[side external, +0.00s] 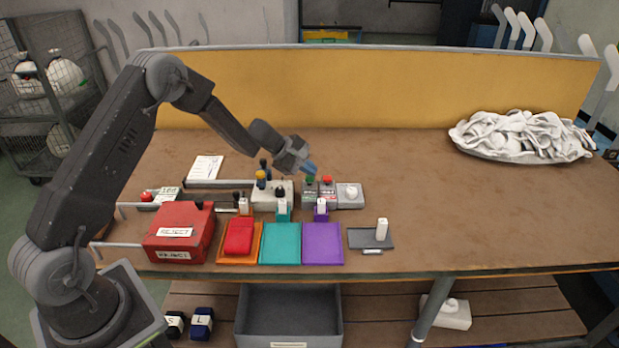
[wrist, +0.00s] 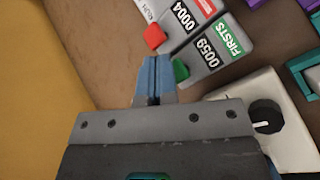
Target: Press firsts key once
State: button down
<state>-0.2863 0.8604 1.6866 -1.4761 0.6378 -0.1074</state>
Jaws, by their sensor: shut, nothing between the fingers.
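The firsts counter (wrist: 215,55) is a grey box labelled FIRSTS, reading 0059, with a green key (wrist: 180,70) at its near end. In the side view the green key (side external: 310,179) sits on top of its box, left of a red key (side external: 327,180). My gripper (side external: 311,169) is shut and empty, its blue fingertips just above the green key. In the wrist view the fingertips (wrist: 153,76) are just left of the green key, partly overlapping its edge. I cannot tell whether they touch it.
A second counter reading 0004 (wrist: 182,17) with a red key (wrist: 154,37) stands close beside.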

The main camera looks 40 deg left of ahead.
aim_at(309, 178)
jog(key=shift+r, duration=0.35)
jog(key=shift+r, duration=2.55)
